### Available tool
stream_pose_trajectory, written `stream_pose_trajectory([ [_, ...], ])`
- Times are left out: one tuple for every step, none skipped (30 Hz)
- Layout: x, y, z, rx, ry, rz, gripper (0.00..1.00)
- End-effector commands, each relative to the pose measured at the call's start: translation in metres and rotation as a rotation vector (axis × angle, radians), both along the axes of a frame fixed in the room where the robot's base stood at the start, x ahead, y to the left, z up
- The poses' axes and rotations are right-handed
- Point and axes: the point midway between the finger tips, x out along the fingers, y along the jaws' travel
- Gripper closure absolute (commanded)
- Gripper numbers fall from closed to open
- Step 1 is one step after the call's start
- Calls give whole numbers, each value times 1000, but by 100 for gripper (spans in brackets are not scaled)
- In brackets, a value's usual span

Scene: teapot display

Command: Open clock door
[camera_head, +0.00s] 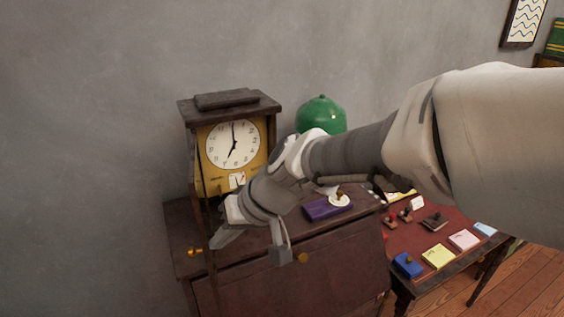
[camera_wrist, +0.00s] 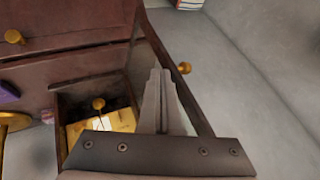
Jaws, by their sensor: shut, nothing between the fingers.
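The clock (camera_head: 231,146) is a dark wooden case with a white dial on a gold face, standing upright on the cabinet at left in the head view. Its door (camera_head: 203,205) shows nearly edge-on, swung out from the case's left side; a gold knob (camera_head: 193,252) shows on its outer side. In the wrist view the door (camera_wrist: 198,100) slants down to the right, with its knob (camera_wrist: 184,68) beyond it. My gripper (camera_head: 224,238) is shut and empty, on the door's inner side. Its fingers (camera_wrist: 160,75) overlap the door in the wrist view; I cannot tell whether they touch.
The cabinet top (camera_head: 255,238) carries a purple box (camera_head: 324,209) and a green vessel (camera_head: 321,115) right of the clock. A lower table (camera_head: 405,236) at right holds stamps and colored pads. My arm crosses from the right. The grey wall (camera_head: 90,130) is close behind.

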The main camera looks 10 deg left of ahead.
Motion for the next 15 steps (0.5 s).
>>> stream_pose_trajectory([
  [-3,5,-1,1,-2,2,100],
  [-4,8,-1,0,-2,2,100],
  [-6,12,-1,0,-2,2,100],
  [-7,15,-1,0,-2,2,100],
  [-9,18,-1,0,-2,2,100],
  [-10,21,-1,1,-1,2,100],
  [-11,23,-1,1,-1,2,100],
  [-12,24,-1,1,-1,2,100],
  [-13,27,-1,0,0,2,100],
  [-13,28,-1,0,0,2,100],
  [-14,29,-1,-1,0,2,100],
  [-14,31,0,0,-1,2,100],
  [-14,31,0,0,-1,1,100],
  [-15,32,0,0,-1,1,100],
  [-15,33,0,0,-1,1,100],
])
